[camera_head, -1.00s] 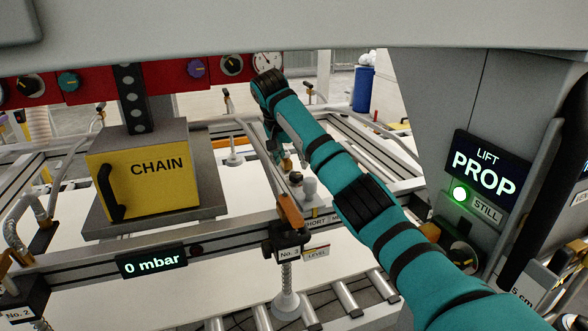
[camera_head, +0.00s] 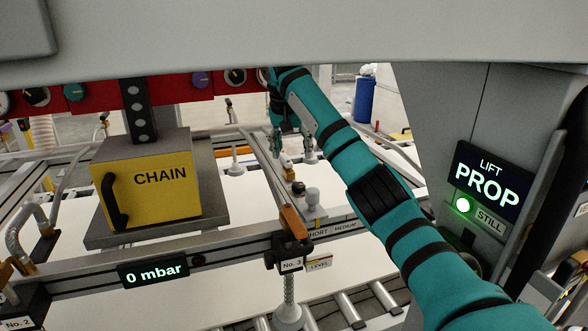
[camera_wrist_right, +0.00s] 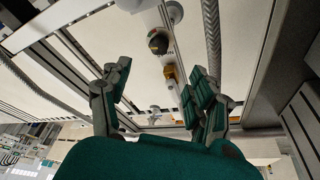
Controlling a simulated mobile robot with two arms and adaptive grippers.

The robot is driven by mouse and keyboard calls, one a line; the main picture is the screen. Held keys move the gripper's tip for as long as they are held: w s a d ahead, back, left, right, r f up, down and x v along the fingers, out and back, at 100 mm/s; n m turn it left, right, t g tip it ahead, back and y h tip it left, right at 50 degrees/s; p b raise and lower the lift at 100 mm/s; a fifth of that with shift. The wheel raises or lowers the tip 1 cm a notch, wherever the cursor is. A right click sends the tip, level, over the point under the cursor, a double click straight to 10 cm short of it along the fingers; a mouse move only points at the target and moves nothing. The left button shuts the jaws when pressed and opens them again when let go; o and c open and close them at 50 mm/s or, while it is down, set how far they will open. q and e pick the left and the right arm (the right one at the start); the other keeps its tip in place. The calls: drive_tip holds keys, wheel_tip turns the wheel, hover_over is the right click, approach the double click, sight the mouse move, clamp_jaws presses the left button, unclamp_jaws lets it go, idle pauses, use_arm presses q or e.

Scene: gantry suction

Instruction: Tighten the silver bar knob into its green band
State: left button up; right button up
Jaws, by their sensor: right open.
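My right gripper (camera_head: 291,152) hangs above the beam that runs away from the No. 3 post. It is open, with nothing between its fingers. In the right wrist view the open fingers (camera_wrist_right: 158,92) are spread either side of the beam. A small silver knob (camera_head: 313,196) stands on the near part of this beam, beside a dark-topped knob (camera_head: 298,188). A pale fitting (camera_wrist_right: 154,113) shows between the fingers in the wrist view; I cannot tell if it is the silver bar knob. My left gripper is out of view.
A yellow CHAIN block (camera_head: 150,185) hangs at left. The gauge display (camera_head: 153,272) reads 0 mbar. An orange lever (camera_head: 293,222) tops the No. 3 post. The LIFT PROP column (camera_head: 440,150) stands close at right. White panel lies below the beams.

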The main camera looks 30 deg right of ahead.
drive_tip(key=s+d+r+n+t+y, duration=0.25)
drive_tip(key=s+d+r+n, duration=0.2)
drive_tip(key=n, duration=0.55)
drive_tip(key=b, duration=0.1)
approach(298, 184)
drive_tip(key=shift+w+d+f+n+g+y+b, duration=0.15)
drive_tip(key=shift+w+f+y+b, duration=0.15)
drive_tip(key=shift+f, duration=0.25)
drive_tip(key=shift+w+d+f+n+g+y+b, duration=0.1)
drive_tip(key=shift+w+d+f+n+y+b, duration=0.1)
drive_tip(key=shift+f+b, duration=0.3)
drive_tip(key=p+x, duration=0.2)
drive_tip(key=x, duration=0.3)
drive_tip(key=shift+w+d+f, duration=0.1)
drive_tip(key=shift+w+d, duration=0.05)
drive_tip(key=shift+w, duration=0.05)
drive_tip(key=shift+w+f+p, duration=0.2)
drive_tip(key=shift+f+p, duration=0.15)
drive_tip(key=shift+f, duration=0.2)
drive_tip(key=c, duration=1.2)
drive_tip(key=shift+o, duration=0.2)
drive_tip(key=m+h, duration=0.2)
drive_tip(key=m, duration=0.3)
